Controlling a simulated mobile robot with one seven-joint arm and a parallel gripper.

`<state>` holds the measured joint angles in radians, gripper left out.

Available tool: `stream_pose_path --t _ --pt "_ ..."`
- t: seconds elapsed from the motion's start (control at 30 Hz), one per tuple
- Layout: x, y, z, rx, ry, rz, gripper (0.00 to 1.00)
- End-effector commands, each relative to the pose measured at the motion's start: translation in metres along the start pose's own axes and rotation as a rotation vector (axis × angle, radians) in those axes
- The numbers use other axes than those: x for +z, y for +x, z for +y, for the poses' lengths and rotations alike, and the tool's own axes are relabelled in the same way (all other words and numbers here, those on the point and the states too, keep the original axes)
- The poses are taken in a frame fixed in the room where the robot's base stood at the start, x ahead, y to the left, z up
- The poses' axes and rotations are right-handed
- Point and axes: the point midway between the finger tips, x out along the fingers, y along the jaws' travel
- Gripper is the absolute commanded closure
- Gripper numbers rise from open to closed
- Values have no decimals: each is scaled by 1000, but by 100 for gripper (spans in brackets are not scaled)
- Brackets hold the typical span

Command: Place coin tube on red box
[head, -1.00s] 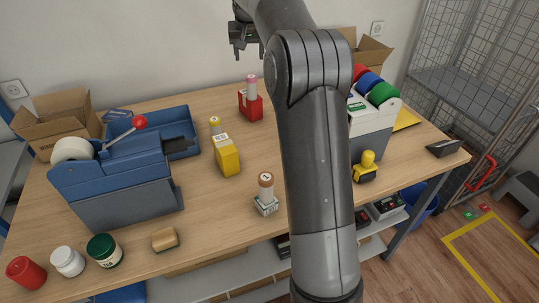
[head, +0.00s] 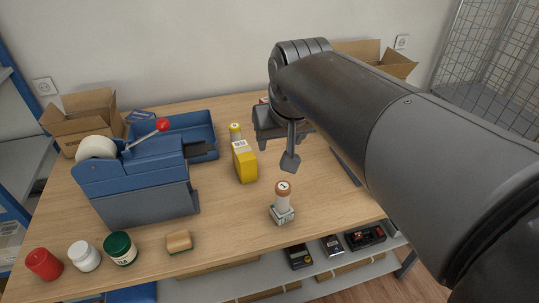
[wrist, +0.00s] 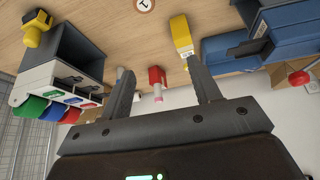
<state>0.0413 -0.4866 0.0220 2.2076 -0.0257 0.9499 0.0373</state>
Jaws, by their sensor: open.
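In the head view my arm hides most of the red box. My gripper (head: 276,153) is open and empty, above the table between the yellow box and my arm; it also shows in the wrist view (wrist: 158,72).
A yellow box (head: 245,163) with a yellow-topped tube (head: 235,131) behind it stands left of my gripper. A blue machine with a red-knobbed lever (head: 140,190) fills the left. A white holder with coloured rolls (wrist: 50,80) stands aside.

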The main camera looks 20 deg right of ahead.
Motion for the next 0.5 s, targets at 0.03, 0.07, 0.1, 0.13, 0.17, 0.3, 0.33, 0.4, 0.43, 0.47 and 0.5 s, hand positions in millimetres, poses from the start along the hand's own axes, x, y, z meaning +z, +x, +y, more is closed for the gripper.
stream_pose_path --t 0.03,0.07,0.1,0.13,0.17,0.3,0.33,0.4,0.43,0.47,0.5 --pt "23 -1 -1 -7 -7 8 43" --pt "35 0 -2 -12 -11 10 43" --pt "50 2 -3 -17 -16 12 43" --pt "60 4 -4 -21 -20 13 43" --pt "70 5 -4 -24 -22 15 43" --pt "100 12 -5 -35 -32 21 43" --pt "105 13 -6 -37 -34 20 43" --pt "111 15 -6 -39 -36 22 43" --pt "112 15 -6 -40 -37 21 43" --pt "113 16 -6 -40 -37 21 43" --pt "114 16 -6 -41 -37 21 43"
